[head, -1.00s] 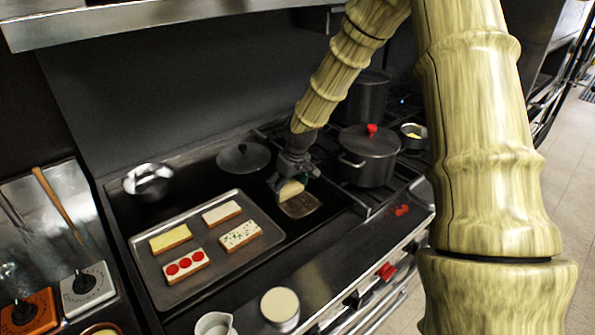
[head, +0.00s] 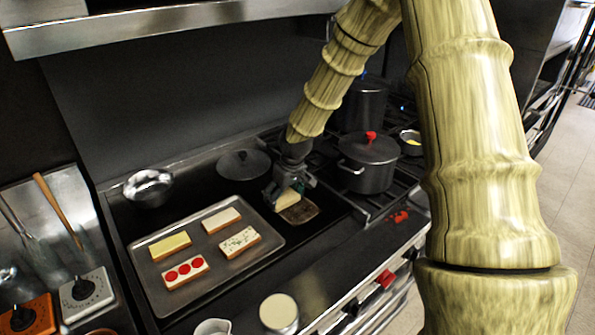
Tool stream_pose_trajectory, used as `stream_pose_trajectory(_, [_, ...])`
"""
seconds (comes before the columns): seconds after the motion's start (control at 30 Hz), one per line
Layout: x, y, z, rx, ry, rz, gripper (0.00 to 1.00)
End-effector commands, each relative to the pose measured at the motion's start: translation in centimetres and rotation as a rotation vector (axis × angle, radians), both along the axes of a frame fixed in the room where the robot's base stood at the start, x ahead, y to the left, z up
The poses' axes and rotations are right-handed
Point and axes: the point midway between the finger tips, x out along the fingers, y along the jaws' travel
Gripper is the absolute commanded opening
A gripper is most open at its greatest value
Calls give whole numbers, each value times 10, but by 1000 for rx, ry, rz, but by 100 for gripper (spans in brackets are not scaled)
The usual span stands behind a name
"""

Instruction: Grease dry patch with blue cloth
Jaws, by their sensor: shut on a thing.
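My gripper (head: 288,190) points down over the dark griddle and is shut on a pale cream pad (head: 287,199). A little teal shows beside the pad, and I cannot tell whether it is cloth or part of the gripper. No clearly blue cloth can be made out. A brownish, roughly square patch (head: 301,213) lies on the griddle, just right of and below the pad. The pad overlaps the patch's upper left edge in the picture; I cannot tell whether it touches the surface.
A tray (head: 187,294) with several topped slabs lies left of my gripper. A round dark lid (head: 244,164) and a metal bowl (head: 148,188) are behind. A lidded pot (head: 368,164) stands close on the right. A cream-topped round container (head: 279,312) is in front.

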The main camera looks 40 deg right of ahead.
Motion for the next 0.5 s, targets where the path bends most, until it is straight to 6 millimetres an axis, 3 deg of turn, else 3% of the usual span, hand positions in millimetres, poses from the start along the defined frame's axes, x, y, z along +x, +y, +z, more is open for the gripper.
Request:
stream_pose_trajectory(0.07, [2,1,-2,0,1,1,66])
stream_pose_trajectory(0.17, [4,3,19,0,-3,5,66])
stream_pose_trajectory(0.5, [6,8,49,-1,0,11,66])
